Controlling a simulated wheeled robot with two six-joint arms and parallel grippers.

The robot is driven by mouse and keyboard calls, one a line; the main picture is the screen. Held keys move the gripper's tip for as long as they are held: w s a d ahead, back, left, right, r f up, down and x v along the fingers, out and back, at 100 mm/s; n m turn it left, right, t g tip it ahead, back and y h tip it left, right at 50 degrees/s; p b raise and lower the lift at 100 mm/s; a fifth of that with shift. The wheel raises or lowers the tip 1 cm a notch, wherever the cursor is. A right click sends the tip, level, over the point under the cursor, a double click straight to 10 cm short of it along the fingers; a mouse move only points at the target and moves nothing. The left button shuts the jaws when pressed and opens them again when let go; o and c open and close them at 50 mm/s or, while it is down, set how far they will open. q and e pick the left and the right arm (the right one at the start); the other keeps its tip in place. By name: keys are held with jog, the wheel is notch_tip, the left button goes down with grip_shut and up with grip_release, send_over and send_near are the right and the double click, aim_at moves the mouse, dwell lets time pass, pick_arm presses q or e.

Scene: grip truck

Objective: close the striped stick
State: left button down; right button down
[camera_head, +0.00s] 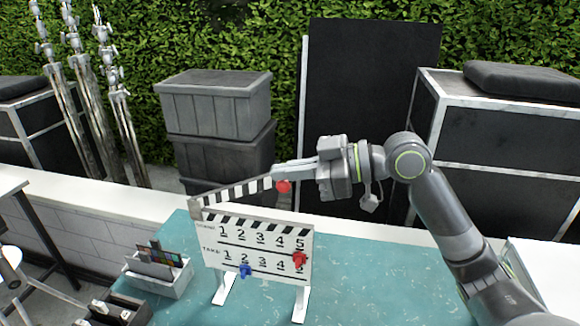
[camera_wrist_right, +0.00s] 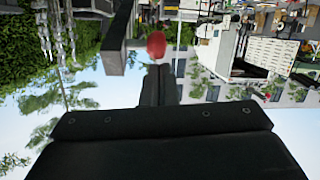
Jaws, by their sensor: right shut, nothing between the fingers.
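The clapperboard (camera_head: 257,238) stands upright on white feet on the teal table. Its black-and-white striped stick (camera_head: 236,191) is hinged at the left and tilts up to the right, with a wedge-shaped gap above the board's striped top edge. A red knob (camera_head: 283,186) sits at the stick's free right end. My right gripper (camera_head: 274,171) is shut and empty, its fingertips just above the knob; I cannot tell whether they touch. The wrist view shows the red knob (camera_wrist_right: 156,45) just beyond the dark fingers (camera_wrist_right: 161,84). My left gripper is not in view.
A red clip (camera_head: 299,259) and a blue clip (camera_head: 245,271) sit on the board's face. A small bin (camera_head: 160,280) with cards stands left of the board. Grey crates (camera_head: 214,105) and a black panel (camera_head: 368,100) are behind. The teal table (camera_head: 375,285) is clear at right.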

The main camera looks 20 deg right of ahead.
jog(key=shift+d+f, duration=0.1)
jog(key=shift+f, duration=0.15)
jog(key=d+f+b, duration=0.1)
jog(key=f+b, duration=0.2)
jog(key=b, duration=0.2)
jog(key=s+f+t+y+b, duration=0.1)
jog(key=f+b, duration=0.3)
jog(key=b, duration=0.1)
jog(key=s+d+f+y+b, duration=0.1)
jog(key=f+b, duration=0.3)
jog(key=b, duration=0.1)
jog(key=shift+d+b, duration=0.35)
jog(key=shift+d+f+b, duration=0.1)
jog(key=shift+f+b, duration=0.4)
jog(key=shift+b, duration=0.05)
jog(key=shift+s+f, duration=0.1)
jog(key=shift+s, duration=0.05)
